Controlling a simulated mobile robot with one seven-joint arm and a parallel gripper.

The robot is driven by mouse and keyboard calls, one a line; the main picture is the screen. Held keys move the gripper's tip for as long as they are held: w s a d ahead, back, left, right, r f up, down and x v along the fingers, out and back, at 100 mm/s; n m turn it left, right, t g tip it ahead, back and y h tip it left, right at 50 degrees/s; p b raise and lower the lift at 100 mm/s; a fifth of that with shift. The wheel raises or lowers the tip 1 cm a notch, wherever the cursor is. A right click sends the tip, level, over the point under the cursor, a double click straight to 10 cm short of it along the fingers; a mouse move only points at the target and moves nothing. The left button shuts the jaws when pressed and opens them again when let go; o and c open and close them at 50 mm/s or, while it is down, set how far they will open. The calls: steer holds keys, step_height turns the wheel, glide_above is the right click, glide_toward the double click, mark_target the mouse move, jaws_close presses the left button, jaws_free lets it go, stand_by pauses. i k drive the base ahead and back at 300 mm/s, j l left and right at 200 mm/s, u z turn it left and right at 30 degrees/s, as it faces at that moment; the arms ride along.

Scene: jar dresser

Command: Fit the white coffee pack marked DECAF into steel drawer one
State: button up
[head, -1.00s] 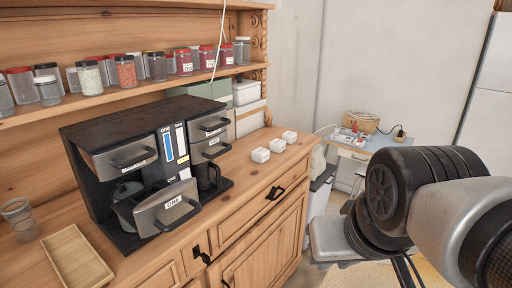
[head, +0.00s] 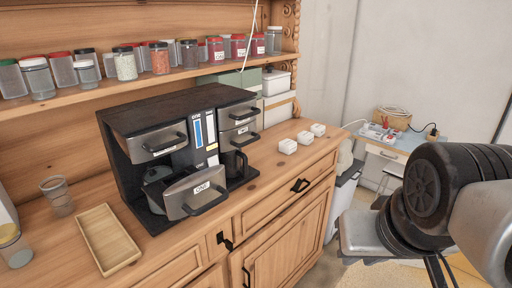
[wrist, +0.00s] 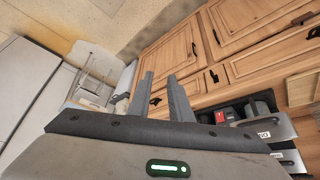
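Three small white packs stand in a row on the wooden counter, right of the coffee machine: the near pack (head: 288,146), the middle pack (head: 305,138) and the far pack (head: 318,130). Their markings are too small to read, so I cannot tell which is DECAF. The head view shows only my arm.
A wooden tray (head: 128,258) and clear cups (head: 56,195) stand left of the machine. Jars line the shelf (head: 60,100) above. Counter (head: 262,178) around the packs is clear.

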mark_target(191, 191)
steer(key=i+l+u, duration=0.15)
steer(key=u, duration=0.9)
steer(key=i+l+u, duration=0.25)
steer(key=l+u, duration=0.25)
steer(key=l, duration=0.2)
steer(key=l+u, duration=0.2)
steer(key=l, duration=0.15)
steer(key=l+u, duration=0.15)
steer(key=l, duration=0.4)
steer(key=i+l+u, duration=0.15)
steer(key=l, duration=2.05)
